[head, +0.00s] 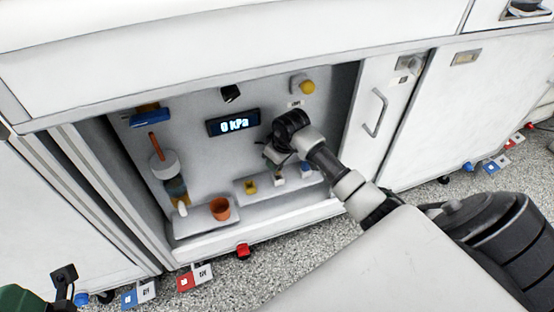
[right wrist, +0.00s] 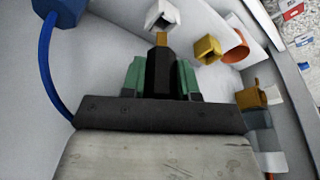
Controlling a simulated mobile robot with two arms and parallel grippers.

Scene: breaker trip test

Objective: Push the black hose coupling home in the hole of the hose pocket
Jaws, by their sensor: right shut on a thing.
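My right gripper (right wrist: 160,80) is shut on the black hose coupling (right wrist: 160,72), held between green fingers, with a brass-coloured tip pointing ahead. In the right wrist view a white pocket (right wrist: 162,15) with a dark opening lies straight ahead of the tip, with a visible gap. A yellow pocket (right wrist: 207,50) is to its right and a blue block (right wrist: 60,8) to its left. I cannot tell for certain which is the hose pocket. In the head view my right gripper (head: 272,155) is above the shelf, its fingers and coupling mostly hidden.
A blue hose (right wrist: 47,70) curves down beside my right gripper. An orange cup (head: 220,209) stands on the left shelf. The display (head: 233,122) reads 0 kPa. A yellow knob (head: 307,87) is on the back wall. The niche's right wall (head: 345,125) is near my arm.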

